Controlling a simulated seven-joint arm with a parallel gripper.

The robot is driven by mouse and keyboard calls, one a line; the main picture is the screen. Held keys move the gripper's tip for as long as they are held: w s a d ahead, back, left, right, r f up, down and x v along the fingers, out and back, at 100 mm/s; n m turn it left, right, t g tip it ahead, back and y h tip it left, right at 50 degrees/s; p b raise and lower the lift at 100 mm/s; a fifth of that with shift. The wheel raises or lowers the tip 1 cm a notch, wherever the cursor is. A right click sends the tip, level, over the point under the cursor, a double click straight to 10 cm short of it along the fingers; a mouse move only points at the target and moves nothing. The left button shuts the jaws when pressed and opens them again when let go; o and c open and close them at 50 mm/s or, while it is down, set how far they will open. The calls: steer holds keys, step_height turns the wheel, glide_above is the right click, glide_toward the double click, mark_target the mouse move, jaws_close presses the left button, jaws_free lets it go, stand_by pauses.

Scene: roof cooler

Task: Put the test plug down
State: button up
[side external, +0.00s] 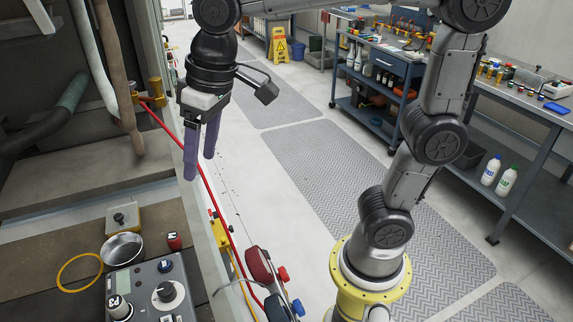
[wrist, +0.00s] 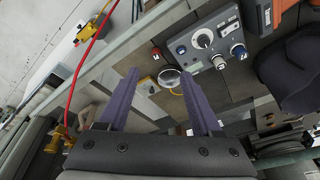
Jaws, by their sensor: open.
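My gripper (side external: 198,168) hangs with its two purple fingers pointing down, spread apart, above the left bench edge. It also shows in the wrist view (wrist: 160,73), with nothing between the fingers. A small red-and-black piece (side external: 174,242) stands on the bench beside the grey control box (side external: 143,274); it also shows in the wrist view (wrist: 182,50). A black-and-white piece (side external: 118,306) is on the box's near left part. I cannot tell which of these, if either, is the test plug. My gripper is well above both and touches neither.
A metal bowl (side external: 122,249), a yellow ring (side external: 79,271) and a yellow box with a black knob (side external: 123,217) lie near the control box. A red hose (side external: 207,190) runs along the bench edge. Pipes (side external: 100,60) stand at the upper left. Some brown bench surface is bare.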

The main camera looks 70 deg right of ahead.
steer(key=s+d+f+t, duration=0.1)
steer(key=s+d+f, duration=0.2)
steer(key=s+d, duration=0.2)
steer(key=s+d+f+m+t+h, duration=0.1)
steer(key=s+d+f, duration=0.2)
steer(key=s+d, duration=0.2)
steer(key=s, duration=0.3)
steer(key=shift+t, duration=0.4)
steer(key=shift+s, duration=0.15)
stand_by(1.2)
